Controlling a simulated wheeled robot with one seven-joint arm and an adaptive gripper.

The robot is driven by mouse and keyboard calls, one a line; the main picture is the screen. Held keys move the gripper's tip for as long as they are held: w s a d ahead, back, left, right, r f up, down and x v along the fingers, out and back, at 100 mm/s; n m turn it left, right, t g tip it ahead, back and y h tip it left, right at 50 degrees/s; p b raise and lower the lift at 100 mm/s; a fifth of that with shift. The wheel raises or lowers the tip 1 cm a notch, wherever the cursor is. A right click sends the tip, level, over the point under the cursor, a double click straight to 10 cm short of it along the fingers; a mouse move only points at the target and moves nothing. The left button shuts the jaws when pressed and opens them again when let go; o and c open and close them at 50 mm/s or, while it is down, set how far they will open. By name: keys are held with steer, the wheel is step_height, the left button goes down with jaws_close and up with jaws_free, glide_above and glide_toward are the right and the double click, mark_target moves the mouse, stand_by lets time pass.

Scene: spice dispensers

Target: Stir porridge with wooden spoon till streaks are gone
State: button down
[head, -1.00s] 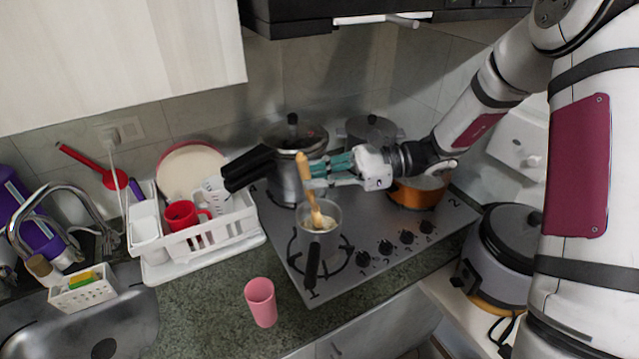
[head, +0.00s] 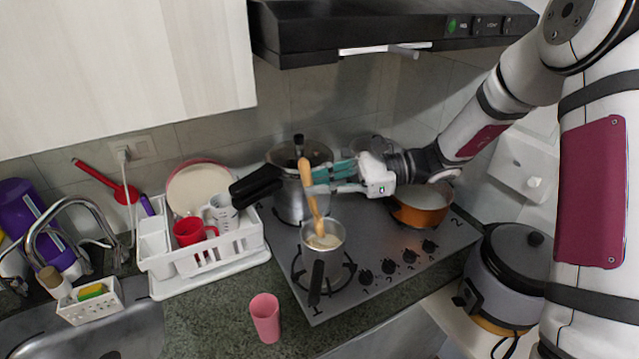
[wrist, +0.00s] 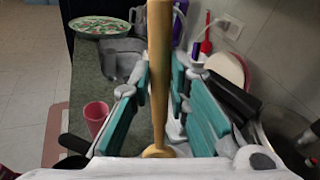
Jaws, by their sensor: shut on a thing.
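A wooden spoon (head: 309,190) stands tilted in a small metal saucepan (head: 322,256) on the front-left burner. Its lower end is in the pale porridge (head: 323,241). My gripper (head: 318,181) is shut on the upper part of the spoon's handle, above the pan. In the wrist view the spoon's handle (wrist: 159,80) rises between the teal finger pads of my gripper (wrist: 160,105). Whether streaks show in the porridge is too small to tell. The wrist view does not show the porridge.
A pressure cooker (head: 290,205) and an orange pot (head: 420,212) stand on the stove (head: 385,285). A white dish rack (head: 215,258) is to the left. A pink cup (head: 265,318) stands on the counter in front. The black range hood (head: 390,38) hangs above.

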steer(key=shift+r+p, duration=0.5)
steer(key=shift+r, duration=1.95)
